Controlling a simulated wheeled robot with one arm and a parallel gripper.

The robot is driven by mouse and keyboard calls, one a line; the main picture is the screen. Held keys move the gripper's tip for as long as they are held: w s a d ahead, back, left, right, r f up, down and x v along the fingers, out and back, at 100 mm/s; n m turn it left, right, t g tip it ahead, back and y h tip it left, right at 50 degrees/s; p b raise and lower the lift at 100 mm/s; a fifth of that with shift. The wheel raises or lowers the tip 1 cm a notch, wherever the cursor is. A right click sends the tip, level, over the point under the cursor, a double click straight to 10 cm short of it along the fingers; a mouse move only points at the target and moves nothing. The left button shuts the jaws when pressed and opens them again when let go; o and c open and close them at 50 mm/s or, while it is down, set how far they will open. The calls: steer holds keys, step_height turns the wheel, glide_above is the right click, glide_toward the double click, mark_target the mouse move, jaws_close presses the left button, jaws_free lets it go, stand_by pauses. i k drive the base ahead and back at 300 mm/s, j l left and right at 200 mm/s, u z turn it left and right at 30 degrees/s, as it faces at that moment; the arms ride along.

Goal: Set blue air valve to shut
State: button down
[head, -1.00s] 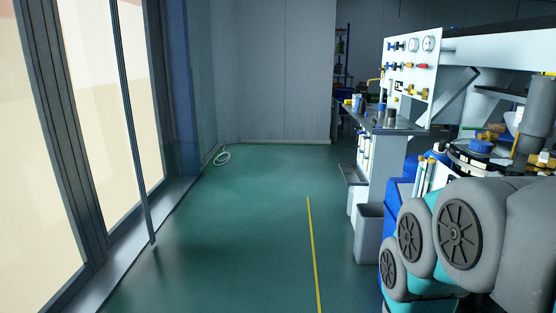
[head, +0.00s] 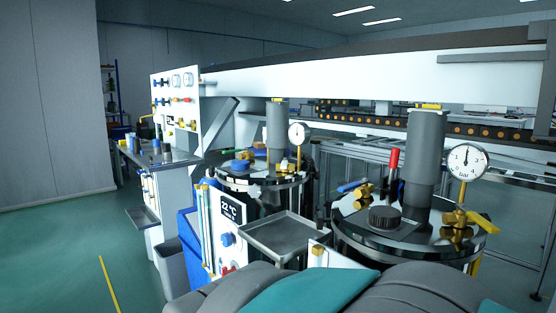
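Blue-handled valves show in more than one place, and I cannot tell which is the air valve. The white upright panel (head: 183,132) at left has a row of small valves, with a blue handle (head: 160,103) at its left end and red handles beside it. Another blue lever (head: 352,185) sits on a brass fitting on the near steel vessel's lid, lying roughly level. The panel's labels are too small to read. My arm shows along the bottom edge in grey and teal. My gripper is not in view.
The near vessel (head: 350,240) carries a red handle, a black knob and a dial gauge (head: 467,162). A second vessel (head: 232,176) stands behind it. A grey tray (head: 280,240) and a grey bin (head: 172,268) are between me and the panel. Green floor (head: 60,245) at left is clear.

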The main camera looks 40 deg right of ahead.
mark_target(349, 186)
steer(key=z, duration=2.55)
